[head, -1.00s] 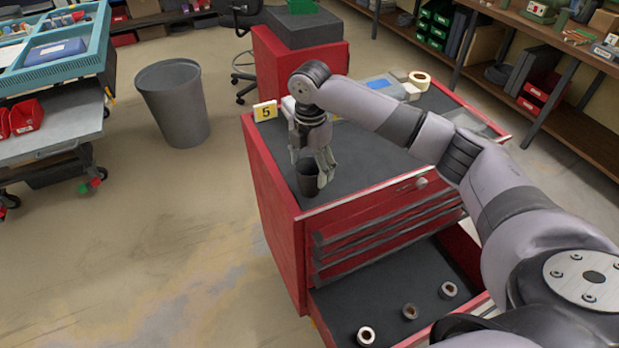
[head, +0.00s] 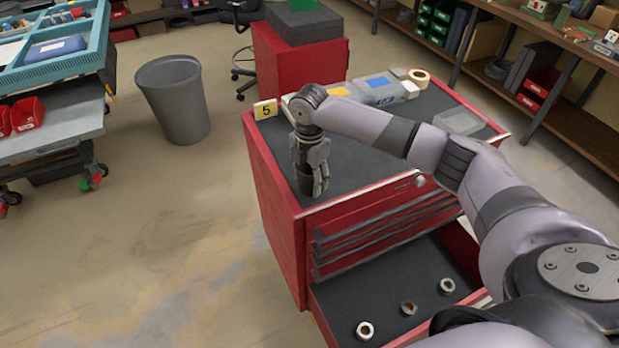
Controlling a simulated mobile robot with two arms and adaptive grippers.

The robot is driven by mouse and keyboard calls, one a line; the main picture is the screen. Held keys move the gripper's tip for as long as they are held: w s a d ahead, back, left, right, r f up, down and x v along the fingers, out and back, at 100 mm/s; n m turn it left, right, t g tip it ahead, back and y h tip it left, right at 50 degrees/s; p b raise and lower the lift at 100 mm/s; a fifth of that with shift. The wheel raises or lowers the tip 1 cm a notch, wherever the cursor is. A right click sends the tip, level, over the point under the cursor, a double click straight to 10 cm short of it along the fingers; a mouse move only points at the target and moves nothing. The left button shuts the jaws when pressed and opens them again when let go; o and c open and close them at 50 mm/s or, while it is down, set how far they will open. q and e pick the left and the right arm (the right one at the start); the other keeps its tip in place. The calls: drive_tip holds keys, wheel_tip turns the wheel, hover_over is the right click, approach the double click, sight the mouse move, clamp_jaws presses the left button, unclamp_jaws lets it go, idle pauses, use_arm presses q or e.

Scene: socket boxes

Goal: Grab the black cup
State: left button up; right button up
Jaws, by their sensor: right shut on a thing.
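The black cup (head: 306,185) stands near the front left corner of the red cabinet's dark top (head: 345,165). My right gripper (head: 312,184) points down over it and is shut on it, with fingers at the cup's sides. The fingers hide most of the cup; a dark part shows between them. I cannot tell whether the cup is lifted off the top. My left gripper is not in view.
A number 5 sign (head: 265,109), a tape roll (head: 419,77) and a clear box (head: 459,121) are on the cabinet top. Below, an open drawer (head: 390,290) holds several metal rings. A grey bin (head: 174,100) stands on the floor at left.

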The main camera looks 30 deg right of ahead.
drive_tip(key=c, duration=0.6)
drive_tip(key=shift+o, duration=0.2)
